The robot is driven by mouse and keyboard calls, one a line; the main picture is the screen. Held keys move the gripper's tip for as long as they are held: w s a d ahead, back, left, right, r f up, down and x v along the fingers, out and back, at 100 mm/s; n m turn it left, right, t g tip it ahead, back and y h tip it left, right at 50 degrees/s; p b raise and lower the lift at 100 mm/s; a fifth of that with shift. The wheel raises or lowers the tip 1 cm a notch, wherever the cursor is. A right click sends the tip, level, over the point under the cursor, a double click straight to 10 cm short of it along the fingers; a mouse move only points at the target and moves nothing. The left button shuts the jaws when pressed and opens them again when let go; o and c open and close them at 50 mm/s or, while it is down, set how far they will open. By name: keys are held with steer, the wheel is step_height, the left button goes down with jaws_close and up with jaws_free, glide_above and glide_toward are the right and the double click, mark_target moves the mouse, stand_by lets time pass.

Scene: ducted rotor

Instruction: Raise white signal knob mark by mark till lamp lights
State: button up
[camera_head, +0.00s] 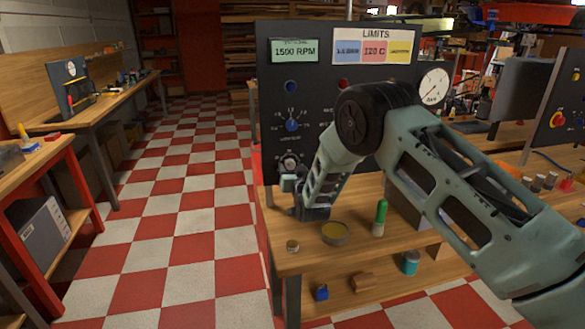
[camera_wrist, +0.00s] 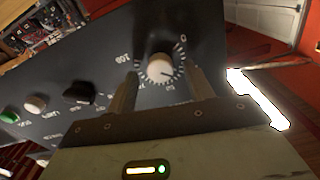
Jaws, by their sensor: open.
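The white signal knob (camera_wrist: 160,68) sits on the dark panel, ringed by a scale of white tick marks with numbers such as 0, 50 and 100. My gripper (camera_wrist: 163,82) is open in the wrist view, one finger on each side of the knob. I cannot tell whether the fingers touch it. In the head view the knob (camera_head: 290,160) shows low on the upright panel (camera_head: 330,75), with my gripper (camera_head: 290,182) just in front and below.
The panel has a blue knob (camera_head: 291,125), a 1500 RPM display (camera_head: 295,50), a limits chart (camera_head: 371,47) and a round gauge (camera_head: 433,86). A black knob (camera_wrist: 78,93) and a green button (camera_wrist: 8,115) lie left.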

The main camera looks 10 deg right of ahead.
steer(key=shift+w, duration=0.25)
steer(key=c, duration=1)
steer(key=shift+o, duration=0.2)
steer(key=shift+f+m+b, duration=0.25)
steer(key=shift+m+b, duration=0.15)
steer(key=shift+b, duration=0.5)
steer(key=m+b, duration=0.2)
steer(key=b, duration=0.2)
steer(key=shift+f, duration=0.1)
steer(key=shift+m+b, duration=0.7)
steer(key=shift+b, duration=0.25)
steer(key=shift+r+m, duration=0.3)
